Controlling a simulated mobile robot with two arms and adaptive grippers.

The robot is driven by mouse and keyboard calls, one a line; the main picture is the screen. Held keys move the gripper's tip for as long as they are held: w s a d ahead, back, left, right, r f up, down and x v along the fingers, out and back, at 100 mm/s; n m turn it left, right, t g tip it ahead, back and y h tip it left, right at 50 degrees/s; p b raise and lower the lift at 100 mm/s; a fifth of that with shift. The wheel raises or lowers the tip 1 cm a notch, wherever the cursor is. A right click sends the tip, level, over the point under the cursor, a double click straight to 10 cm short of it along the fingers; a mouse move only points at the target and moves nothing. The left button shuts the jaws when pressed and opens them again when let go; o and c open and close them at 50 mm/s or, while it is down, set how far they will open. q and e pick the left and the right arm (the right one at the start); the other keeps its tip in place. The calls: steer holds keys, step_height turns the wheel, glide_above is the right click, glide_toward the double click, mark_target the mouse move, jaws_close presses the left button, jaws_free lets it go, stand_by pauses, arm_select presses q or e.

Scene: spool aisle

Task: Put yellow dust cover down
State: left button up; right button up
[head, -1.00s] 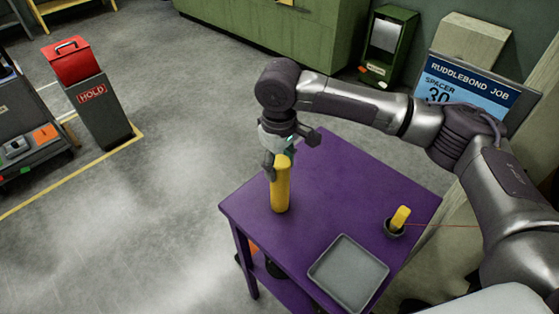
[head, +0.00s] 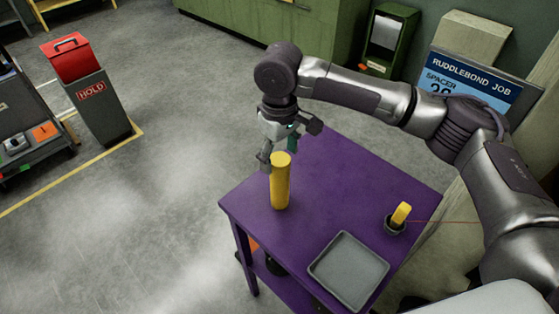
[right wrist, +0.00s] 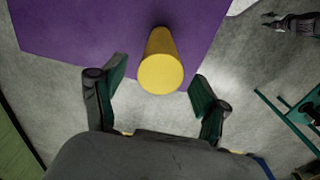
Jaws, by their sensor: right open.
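The yellow dust cover (head: 280,184) is a tall yellow cylinder. It stands upright on the purple table (head: 352,185) near its left edge. My right gripper (head: 280,150) is open just above the top of the cover and holds nothing. In the right wrist view the cover (right wrist: 161,66) shows beyond and between the two spread fingers (right wrist: 158,90), clear of both. My left gripper is not in view.
A grey tray (head: 348,271) lies at the table's front. A small dark cup with a yellow piece (head: 401,213) stands near the right edge. A job sign (head: 470,82) is behind the table. The table's middle is clear.

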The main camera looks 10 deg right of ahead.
step_height(320, 180, up, 10)
steer(key=b, duration=0.1)
steer(key=shift+b, duration=0.3)
stand_by(0.3)
